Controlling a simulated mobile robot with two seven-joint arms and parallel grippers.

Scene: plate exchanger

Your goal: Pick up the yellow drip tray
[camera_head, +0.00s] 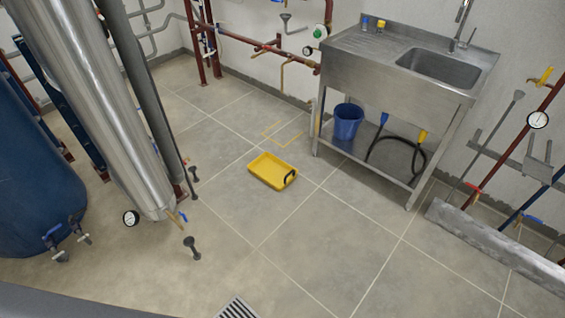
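The yellow drip tray (268,176) lies flat on the tiled floor near the middle of the camera_head view. It is a shallow rectangular tray with a dark handle (290,177) at its right end. The tray looks empty. Nothing touches it apart from the floor. Neither of my grippers shows in this view.
A steel sink bench (335,65) stands behind and right, with a blue bucket (348,123) and black hose on its lower shelf. Yellow floor marks (283,128) lie behind the tray. A metal cylinder (100,100) and blue tank (30,170) stand left. Front floor is mostly clear.

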